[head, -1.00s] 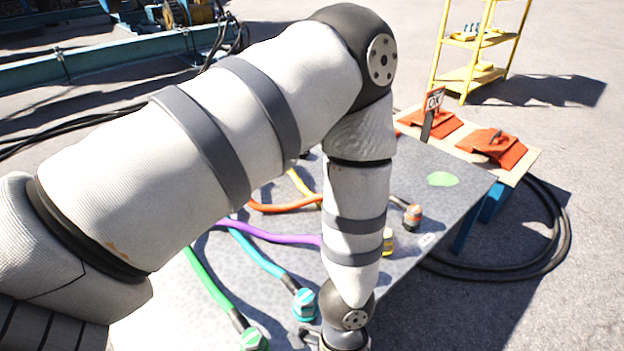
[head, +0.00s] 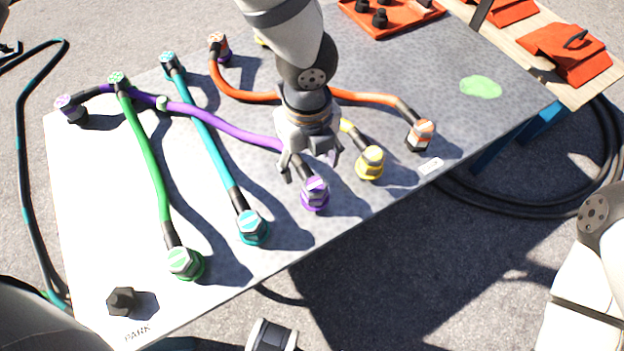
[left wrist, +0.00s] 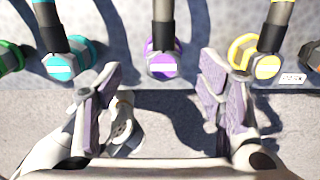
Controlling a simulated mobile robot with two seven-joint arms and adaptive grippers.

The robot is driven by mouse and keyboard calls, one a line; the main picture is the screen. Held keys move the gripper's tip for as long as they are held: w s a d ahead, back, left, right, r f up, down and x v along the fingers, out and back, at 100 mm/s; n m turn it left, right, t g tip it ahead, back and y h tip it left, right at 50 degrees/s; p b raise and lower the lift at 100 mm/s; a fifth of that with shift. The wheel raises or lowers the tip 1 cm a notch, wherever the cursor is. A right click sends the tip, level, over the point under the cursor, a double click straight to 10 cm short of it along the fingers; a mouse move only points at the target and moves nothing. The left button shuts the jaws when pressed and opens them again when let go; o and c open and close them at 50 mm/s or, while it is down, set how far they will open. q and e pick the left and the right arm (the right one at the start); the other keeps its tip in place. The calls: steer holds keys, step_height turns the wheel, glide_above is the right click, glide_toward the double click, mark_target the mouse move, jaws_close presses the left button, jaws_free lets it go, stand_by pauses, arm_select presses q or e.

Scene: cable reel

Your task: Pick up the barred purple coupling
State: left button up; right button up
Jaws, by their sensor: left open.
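The purple coupling (head: 315,193) ends the purple cable near the table's front edge. In the left wrist view, the purple coupling (left wrist: 162,62) shows a pale bar across its face. My left gripper (head: 311,165) is above and just behind it in the head view, fingers spread and empty. In the left wrist view, the open fingers of my left gripper (left wrist: 162,90) stand to either side, with the coupling between and beyond them, apart from both. Part of the purple cable is hidden behind my gripper. My right gripper does not show.
A teal coupling (head: 252,227) lies left of the purple one, a yellow coupling (head: 370,162) right. A green coupling (head: 185,263) and an orange coupling (head: 421,134) lie farther out. A black fitting (head: 122,301) stands at the near left corner.

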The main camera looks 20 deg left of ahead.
mark_target(314, 184)
arm_select(q)
steer(key=f, duration=0.2)
steer(key=d+f+b, duration=0.1)
steer(key=f, duration=0.5)
steer(key=shift+s+d+f+b, duration=0.15)
steer(key=shift+s+f+b, duration=0.05)
steer(key=shift+s+b, duration=0.1)
steer(key=shift+r, duration=0.1)
steer(key=shift+c, duration=0.6)
steer(key=c, duration=1.2)
